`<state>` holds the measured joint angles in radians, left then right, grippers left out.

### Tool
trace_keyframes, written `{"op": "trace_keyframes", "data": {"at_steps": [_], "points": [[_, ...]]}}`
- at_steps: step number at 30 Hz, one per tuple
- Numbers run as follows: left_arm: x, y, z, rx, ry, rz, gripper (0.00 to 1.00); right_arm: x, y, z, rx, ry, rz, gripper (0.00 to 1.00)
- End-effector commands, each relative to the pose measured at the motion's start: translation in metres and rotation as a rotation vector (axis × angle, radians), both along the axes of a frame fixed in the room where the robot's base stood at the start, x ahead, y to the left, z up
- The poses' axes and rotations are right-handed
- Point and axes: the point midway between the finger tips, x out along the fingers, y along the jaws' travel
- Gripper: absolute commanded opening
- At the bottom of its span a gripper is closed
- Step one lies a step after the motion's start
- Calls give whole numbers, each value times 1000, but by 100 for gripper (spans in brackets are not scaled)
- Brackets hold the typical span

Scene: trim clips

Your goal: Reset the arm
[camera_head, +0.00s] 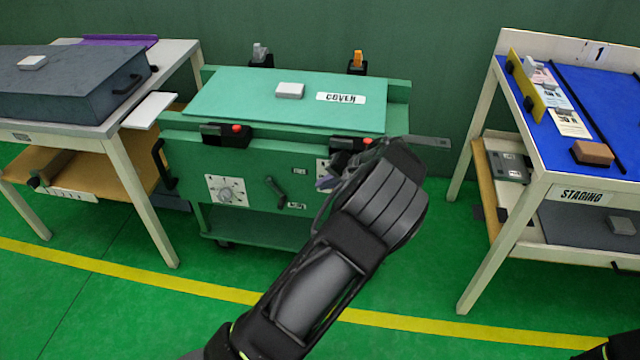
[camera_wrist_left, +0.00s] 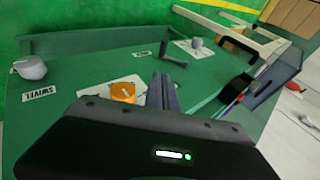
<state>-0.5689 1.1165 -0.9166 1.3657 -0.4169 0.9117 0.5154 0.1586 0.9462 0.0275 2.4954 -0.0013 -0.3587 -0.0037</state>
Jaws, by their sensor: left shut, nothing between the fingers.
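My left arm comes up from the bottom of the head view and reaches the front of the green cabinet (camera_head: 185,155). My left gripper (camera_head: 325,183) is mostly hidden behind its own wrist there. In the left wrist view the fingers (camera_wrist_left: 162,92) are together and empty, pointing at the cabinet's front panel. An orange knob (camera_wrist_left: 123,91) on a white plate is just left of the fingers. A dark lever (camera_wrist_left: 172,61) is beyond them, and a grey knob (camera_wrist_left: 31,67) is at the far left. I cannot tell whether the fingers touch the panel. My right gripper is not visible.
A green cover (camera_head: 240,97) with a white block (camera_head: 290,90) lies on the cabinet. A table with a grey case (camera_head: 60,85) stands left. A blue-topped staging table (camera_head: 590,110) stands right. Green floor is free in front.

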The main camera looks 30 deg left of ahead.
Motion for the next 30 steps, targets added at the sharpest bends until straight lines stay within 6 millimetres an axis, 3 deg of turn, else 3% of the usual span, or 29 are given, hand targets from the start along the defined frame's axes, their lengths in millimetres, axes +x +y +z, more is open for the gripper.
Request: {"op": "trace_keyframes", "data": {"at_steps": [13, 17, 20, 25, 30], "points": [[-1, 1, -2, -1, 2, 0, 0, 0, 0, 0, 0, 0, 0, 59], [-8, 1, -18, -31, 22, -4, 0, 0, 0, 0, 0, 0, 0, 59], [-23, -1, -49, -94, 54, -14, 0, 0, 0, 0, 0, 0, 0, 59], [-77, -22, -137, -297, 134, -43, 0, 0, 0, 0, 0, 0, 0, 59], [-164, -85, -224, -591, 181, -72, 0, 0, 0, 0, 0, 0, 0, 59]]}}
